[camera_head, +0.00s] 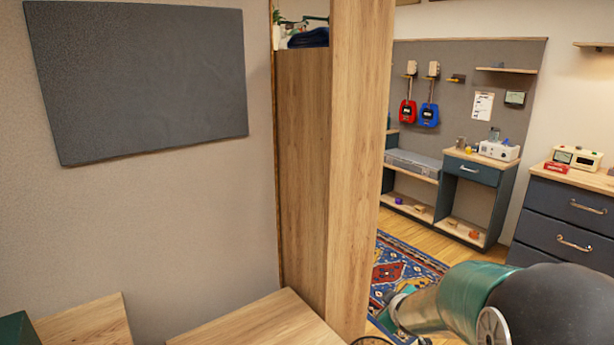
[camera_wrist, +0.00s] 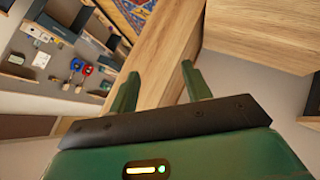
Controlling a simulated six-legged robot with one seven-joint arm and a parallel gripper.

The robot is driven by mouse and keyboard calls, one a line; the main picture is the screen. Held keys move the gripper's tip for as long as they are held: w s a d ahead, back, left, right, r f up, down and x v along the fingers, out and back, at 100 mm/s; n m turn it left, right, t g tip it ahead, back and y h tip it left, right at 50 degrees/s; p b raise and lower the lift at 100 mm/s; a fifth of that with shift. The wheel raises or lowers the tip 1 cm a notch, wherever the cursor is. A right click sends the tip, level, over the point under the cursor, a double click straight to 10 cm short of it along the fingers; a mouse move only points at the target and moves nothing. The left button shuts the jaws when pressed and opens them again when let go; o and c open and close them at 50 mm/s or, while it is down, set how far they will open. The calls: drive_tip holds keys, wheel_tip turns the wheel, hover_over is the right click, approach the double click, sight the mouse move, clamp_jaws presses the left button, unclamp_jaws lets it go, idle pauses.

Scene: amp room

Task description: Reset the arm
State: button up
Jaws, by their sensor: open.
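My arm (camera_head: 465,305) reaches in from the bottom right of the head view; its gripper end is not clearly visible there. In the wrist view my gripper (camera_wrist: 160,90) shows two green fingers spread apart, with nothing between them. Behind the fingers is a wooden panel (camera_wrist: 165,55), and a second wooden surface (camera_wrist: 262,35) is at the upper right. I cannot tell how far the fingers are from the wood.
A tall wooden panel (camera_head: 360,150) stands mid-view beside a wooden top (camera_head: 265,322). To the right are a patterned rug (camera_head: 405,262), a blue-drawer desk (camera_head: 470,172) and a dark dresser (camera_head: 565,215). Red (camera_head: 407,112) and blue (camera_head: 428,114) guitar-shaped items hang on the back wall.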

drive_tip(key=s+a+r+m+g, duration=0.2)
drive_tip(key=s+a+r+m, duration=0.15)
drive_tip(key=s+r, duration=0.75)
drive_tip(key=s+a+r+m+g, duration=0.1)
drive_tip(key=s+m, duration=0.1)
drive_tip(key=s, duration=0.8)
drive_tip(key=s+a+r+m+g, duration=0.1)
drive_tip(key=s+r+m, duration=0.1)
drive_tip(key=s, duration=0.9)
drive_tip(key=shift+a+m+g+y, duration=0.25)
drive_tip(key=shift+m+g+y, duration=0.05)
drive_tip(key=shift+m+y, duration=0.15)
drive_tip(key=shift+r, duration=0.1)
drive_tip(key=shift+c, duration=0.2)
drive_tip(key=shift+c, duration=1.2)
drive_tip(key=shift+a, duration=0.15)
